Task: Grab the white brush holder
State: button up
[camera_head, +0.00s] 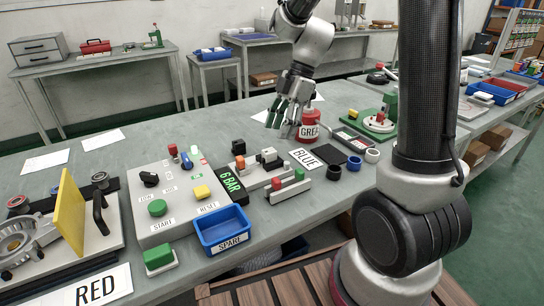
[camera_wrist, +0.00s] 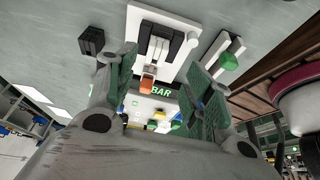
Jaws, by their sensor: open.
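In the wrist view a white plate (camera_wrist: 140,58) carries white and black upright pieces, and I cannot tell there which one is the holder. My gripper (camera_head: 281,114) is open and empty, above the table behind the fixture and beside the red grease can. In the wrist view its green-padded fingers (camera_wrist: 158,88) stand apart, with the orange block (camera_wrist: 147,84) showing between them.
The red grease can (camera_head: 307,132) stands close right of my gripper. A low rack (camera_head: 291,194) with red and green pieces lies in front of the fixture. The control box (camera_head: 178,195) and blue spare bin (camera_head: 222,228) stand left.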

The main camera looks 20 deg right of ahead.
aim_at(270, 150)
jog(key=x, duration=0.7)
jog(key=shift+w, duration=0.25)
jog(key=c, duration=1.1)
